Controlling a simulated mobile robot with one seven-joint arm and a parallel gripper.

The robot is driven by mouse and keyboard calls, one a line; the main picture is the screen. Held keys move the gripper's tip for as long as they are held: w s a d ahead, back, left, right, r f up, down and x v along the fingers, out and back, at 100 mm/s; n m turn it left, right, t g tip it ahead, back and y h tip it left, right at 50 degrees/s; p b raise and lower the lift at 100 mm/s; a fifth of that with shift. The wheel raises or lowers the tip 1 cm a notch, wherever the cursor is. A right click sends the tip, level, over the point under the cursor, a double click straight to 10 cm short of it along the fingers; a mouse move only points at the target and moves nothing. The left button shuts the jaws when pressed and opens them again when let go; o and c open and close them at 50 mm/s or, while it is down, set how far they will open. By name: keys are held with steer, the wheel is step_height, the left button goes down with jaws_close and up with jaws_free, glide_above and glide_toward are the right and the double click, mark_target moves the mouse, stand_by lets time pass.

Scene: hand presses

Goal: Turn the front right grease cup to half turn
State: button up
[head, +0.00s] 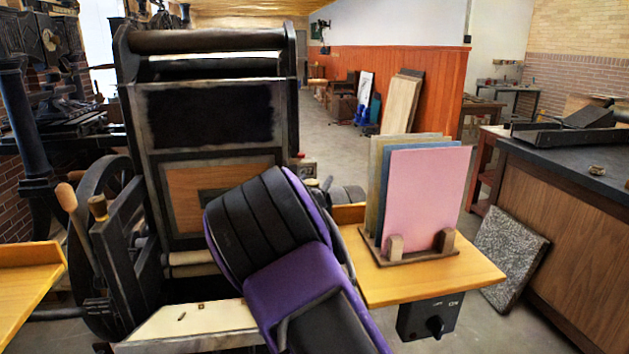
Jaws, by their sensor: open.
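The hand press (133,115) stands left of centre, with a black frame, dark rollers across its top and a large flywheel (92,205) on its left. I cannot make out the front right grease cup; the press's front right side is largely covered by my purple and black arm (290,260). The arm rises from the bottom edge and leans up and left in front of the press. My gripper's fingers do not show, so I cannot see where they are relative to the cup.
A wooden side shelf (470,282) right of my arm holds a rack of upright coloured boards (428,195). A black switch box (428,318) with a knob hangs beneath it. A dark-topped counter (560,165) stands far right, with a speckled slab (510,255) leaning on it.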

jaws_close()
stand_by(0.5)
steer(key=shift+d+f+m+h+b, duration=0.15)
steer(key=shift+m+h+b, duration=0.2)
steer(key=shift+b, duration=0.25)
steer(key=shift+m+g+h+b, duration=0.3)
steer(key=shift+g+h, duration=0.1)
steer(key=shift+h, duration=0.15)
steer(key=shift+d+m+g+h+b, duration=0.15)
steer(key=shift+m+g+h+b, duration=0.2)
steer(key=shift+m+h, duration=0.3)
steer(key=shift+s+d+m+g+h, duration=0.2)
steer(key=shift+m+g+h, duration=0.8)
steer(key=shift+g+h, duration=0.15)
steer(key=shift+s+d+m+g+h, duration=0.2)
steer(key=shift+m+g+h, duration=0.85)
steer(key=shift+h, duration=0.25)
steer(key=shift+s+d+m+g+h, duration=0.2)
steer(key=shift+m+g+h, duration=0.75)
steer(key=shift+g+h, duration=0.25)
steer(key=shift+s+m+g+h, duration=0.1)
steer(key=shift+m+g+h, duration=0.2)
steer(key=shift+m+g, duration=0.15)
